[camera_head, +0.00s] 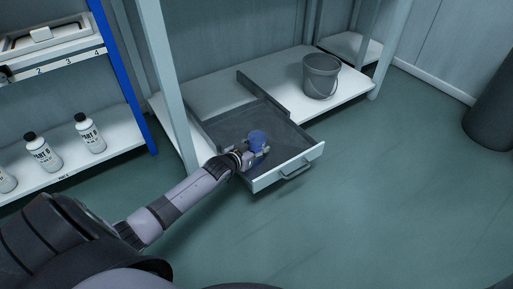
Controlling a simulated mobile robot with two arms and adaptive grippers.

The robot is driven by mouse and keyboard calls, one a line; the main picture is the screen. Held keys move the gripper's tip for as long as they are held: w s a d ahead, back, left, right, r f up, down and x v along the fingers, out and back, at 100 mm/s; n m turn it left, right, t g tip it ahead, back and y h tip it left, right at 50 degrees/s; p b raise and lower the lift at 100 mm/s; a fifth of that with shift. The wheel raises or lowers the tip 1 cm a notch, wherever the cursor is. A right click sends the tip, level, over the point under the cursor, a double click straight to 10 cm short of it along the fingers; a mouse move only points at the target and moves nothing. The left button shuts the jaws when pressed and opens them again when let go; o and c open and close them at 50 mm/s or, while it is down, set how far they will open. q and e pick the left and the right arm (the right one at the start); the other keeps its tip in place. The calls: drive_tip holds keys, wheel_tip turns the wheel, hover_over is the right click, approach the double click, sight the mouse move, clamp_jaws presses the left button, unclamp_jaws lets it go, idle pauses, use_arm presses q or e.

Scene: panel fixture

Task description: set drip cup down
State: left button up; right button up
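A small blue cup (257,139), which I take to be the drip cup, is at my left gripper (259,151) in the head view. The gripper's fingers are around or beside the cup's lower part; the view is too small to tell whether they grip it. The cup is over or in an open drawer (225,126) with a grey inside and a white front. I cannot tell whether the cup touches the drawer floor. My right gripper is not in view.
A grey bucket (321,76) stands on the white low shelf (352,87) behind the drawer. Several white bottles (90,134) stand on the blue-posted rack at left. A dark cylinder (492,112) stands at far right. The green floor (390,190) in front and right is clear.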

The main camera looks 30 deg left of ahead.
use_arm(q)
drive_tip(key=o, duration=1.2)
drive_tip(key=shift+c, duration=0.2)
